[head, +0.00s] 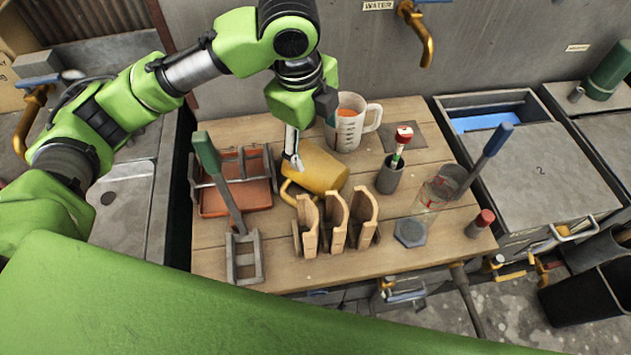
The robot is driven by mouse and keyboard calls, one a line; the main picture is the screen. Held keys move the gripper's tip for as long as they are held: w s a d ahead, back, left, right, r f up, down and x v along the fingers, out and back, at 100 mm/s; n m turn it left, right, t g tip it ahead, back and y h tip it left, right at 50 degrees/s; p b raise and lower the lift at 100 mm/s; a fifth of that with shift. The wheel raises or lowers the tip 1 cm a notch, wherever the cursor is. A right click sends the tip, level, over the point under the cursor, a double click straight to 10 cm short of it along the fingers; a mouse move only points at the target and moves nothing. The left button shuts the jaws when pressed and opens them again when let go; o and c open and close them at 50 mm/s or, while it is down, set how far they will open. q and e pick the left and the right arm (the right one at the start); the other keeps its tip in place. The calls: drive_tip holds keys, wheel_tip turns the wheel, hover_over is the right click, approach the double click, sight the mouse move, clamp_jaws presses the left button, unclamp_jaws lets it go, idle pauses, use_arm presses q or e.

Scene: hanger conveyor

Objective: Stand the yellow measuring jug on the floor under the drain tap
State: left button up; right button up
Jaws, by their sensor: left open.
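The yellow measuring jug (325,170) is on the wooden table, behind the upright wooden pieces. It looks tilted or on its side, with its handle toward the lower left; I cannot tell exactly how it rests. My left gripper (295,158) is open at the jug's upper left side, pointing down; I cannot tell whether it touches the jug. Low brass taps show below the table, one at its front (388,287) and one to the right (514,268); I cannot tell which is the drain tap. My right gripper is not in view.
The wooden table (455,245) also holds a white jug (350,125) with orange contents, a red tray (235,195), upright wooden pieces (335,220) and a grey cup (390,176). A brass water tap (418,35) is on the wall. A black bin (590,300) stands at right.

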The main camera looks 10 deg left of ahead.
sight(319, 168)
use_arm(q)
wheel_tip(319, 168, down, 3)
drive_tip(key=shift+w+r+b, duration=0.1)
drive_tip(key=shift+w+b, duration=0.05)
drive_tip(key=shift+b, duration=0.75)
drive_tip(key=shift+f, duration=0.35)
drive_tip(key=shift+w+f, duration=0.15)
drive_tip(key=shift+f, duration=0.1)
drive_tip(key=f, duration=0.2)
drive_tip(key=w+f, duration=0.1)
drive_tip(key=f, duration=0.4)
drive_tip(key=shift+w+d+f, duration=0.15)
drive_tip(key=shift+d+f, duration=0.1)
drive_tip(key=shift+w+d+f+p, duration=0.1)
drive_tip(key=shift+w+f+p, duration=0.15)
drive_tip(key=shift+f, duration=0.65)
drive_tip(key=shift+w+a+f+p, duration=0.1)
drive_tip(key=shift+w+f+p, duration=0.1)
drive_tip(key=shift+f, duration=0.65)
drive_tip(key=shift+w+d+f+p, duration=0.1)
drive_tip(key=shift+w+f+p, duration=0.15)
drive_tip(key=shift+f, duration=0.65)
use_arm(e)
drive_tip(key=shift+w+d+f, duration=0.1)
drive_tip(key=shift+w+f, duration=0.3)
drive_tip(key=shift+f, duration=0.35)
use_arm(q)
drive_tip(key=shift+c, duration=0.4)
drive_tip(key=c, duration=1)
drive_tip(key=shift+r, duration=0.1)
